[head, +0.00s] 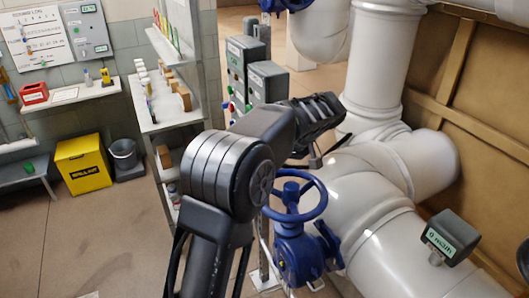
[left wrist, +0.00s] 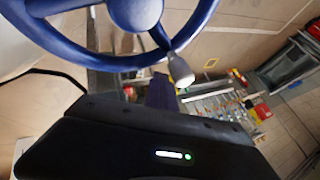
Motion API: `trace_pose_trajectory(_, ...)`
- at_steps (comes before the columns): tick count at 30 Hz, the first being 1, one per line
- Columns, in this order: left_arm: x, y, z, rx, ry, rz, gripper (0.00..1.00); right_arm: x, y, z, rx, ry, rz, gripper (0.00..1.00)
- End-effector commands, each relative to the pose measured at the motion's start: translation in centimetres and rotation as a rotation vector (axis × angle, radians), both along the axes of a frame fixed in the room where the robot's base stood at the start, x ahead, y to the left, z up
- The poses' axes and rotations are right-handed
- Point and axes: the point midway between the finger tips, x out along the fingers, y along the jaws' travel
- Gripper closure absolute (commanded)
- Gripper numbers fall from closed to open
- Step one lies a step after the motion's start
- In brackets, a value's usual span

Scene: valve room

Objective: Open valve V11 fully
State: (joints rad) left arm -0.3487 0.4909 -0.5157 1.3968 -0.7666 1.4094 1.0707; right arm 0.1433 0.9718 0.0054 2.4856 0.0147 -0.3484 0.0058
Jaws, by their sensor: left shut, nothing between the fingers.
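A blue handwheel (head: 314,205) sits on a blue valve body (head: 297,257) beside the thick white pipe in the head view. No V11 tag is readable on it. My left gripper (head: 320,112) is beyond and above the wheel, partly hidden by my own arm. It is shut and empty, and appears apart from the wheel. In the left wrist view the blue wheel (left wrist: 72,60) fills the top, close to the camera, with its hub and a spoke showing. A pale rounded knob (left wrist: 180,70) shows by its rim. My right gripper is not in view.
White pipes (head: 375,75) stand behind and right of the valve, with a gauge (head: 450,237) reading about 0. Grey control boxes (head: 245,70) stand behind my arm. Another blue wheel (head: 285,4) is at the top. A shelf (head: 160,110) and yellow bin (head: 83,163) are left; floor there is clear.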

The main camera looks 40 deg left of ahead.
Motion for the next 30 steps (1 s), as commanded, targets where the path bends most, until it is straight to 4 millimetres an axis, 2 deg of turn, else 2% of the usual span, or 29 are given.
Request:
trace_pose_trajectory(1,-0.3,-0.1,0.5,0.0,0.005,0.021,1.0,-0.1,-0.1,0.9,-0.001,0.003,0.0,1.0)
trace_pose_trajectory(3,-0.6,-0.1,0.4,0.0,0.006,0.051,1.0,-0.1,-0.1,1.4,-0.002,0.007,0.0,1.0)
trace_pose_trajectory(9,-1.5,-0.1,-0.1,0.002,0.011,0.147,1.0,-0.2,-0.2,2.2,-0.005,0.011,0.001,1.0)
trace_pose_trajectory(18,-3.1,-0.2,-0.8,0.002,0.031,0.291,1.0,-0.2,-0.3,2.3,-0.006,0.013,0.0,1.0)
trace_pose_trajectory(30,-3.3,-0.4,0.0,0.002,0.001,0.354,1.0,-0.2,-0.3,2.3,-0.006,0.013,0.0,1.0)
